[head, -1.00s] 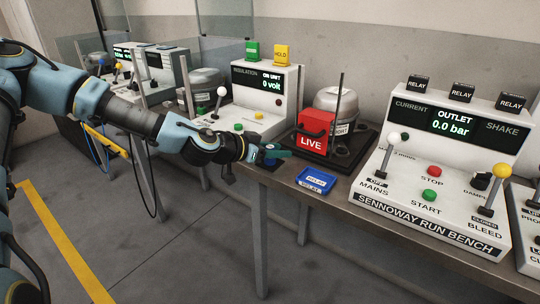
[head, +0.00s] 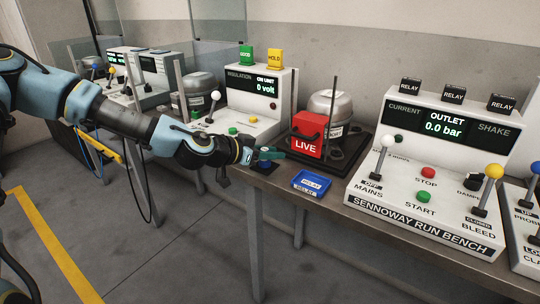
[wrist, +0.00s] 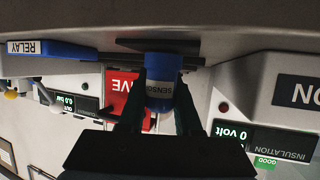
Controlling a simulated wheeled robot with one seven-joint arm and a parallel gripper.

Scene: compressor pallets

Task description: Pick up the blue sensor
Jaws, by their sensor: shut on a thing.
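The blue sensor (wrist: 160,68) is a blue cylinder with a white band reading SENSO. The wrist view shows it upside down, between my gripper's two dark fingers. My gripper (wrist: 160,98) is shut on its sides. The sensor's base is at a dark flat pad (wrist: 158,46) on the bench; whether they touch is not clear. In the head view my gripper (head: 272,154) is at the bench's front left edge, where fingers and arm mostly hide the sensor.
A blue RELAY tray (head: 311,183) lies right of my gripper. Behind it are a red LIVE box (head: 307,143) and a compressor (head: 335,103). The insulation console (head: 261,90) stands behind left, the run bench console (head: 425,190) right. Floor in front is clear.

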